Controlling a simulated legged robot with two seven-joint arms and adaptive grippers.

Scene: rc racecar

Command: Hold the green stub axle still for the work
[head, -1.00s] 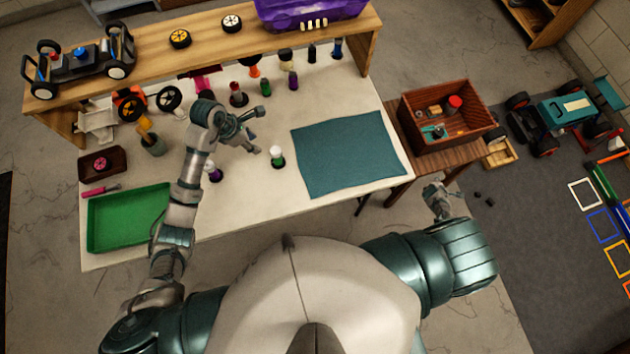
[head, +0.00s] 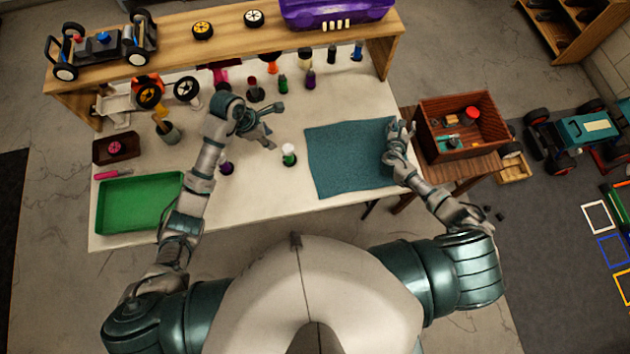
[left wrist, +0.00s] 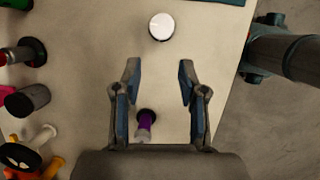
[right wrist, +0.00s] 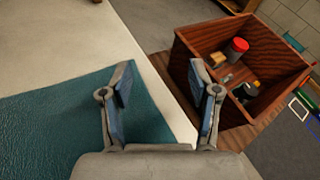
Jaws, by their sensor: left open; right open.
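A green piece with a white round top (head: 289,155) stands upright in a dark base on the pale table, left of the teal mat. The left wrist view shows its white top (left wrist: 161,26) beyond the fingertips. Another green piece (head: 283,85) stands in the back row; I cannot tell for certain which is the stub axle. My left gripper (head: 270,124) is open and empty, above the table and apart from both; its jaws also show in the left wrist view (left wrist: 160,70). My right gripper (head: 400,132) is open and empty over the mat's right edge.
The teal mat (head: 340,160) is bare. A purple piece (head: 226,168) stands beside my left forearm. A green tray (head: 140,205) lies at the left. A wooden box (right wrist: 185,55) with parts stands right of the table. A shelf (head: 215,50) runs along the back.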

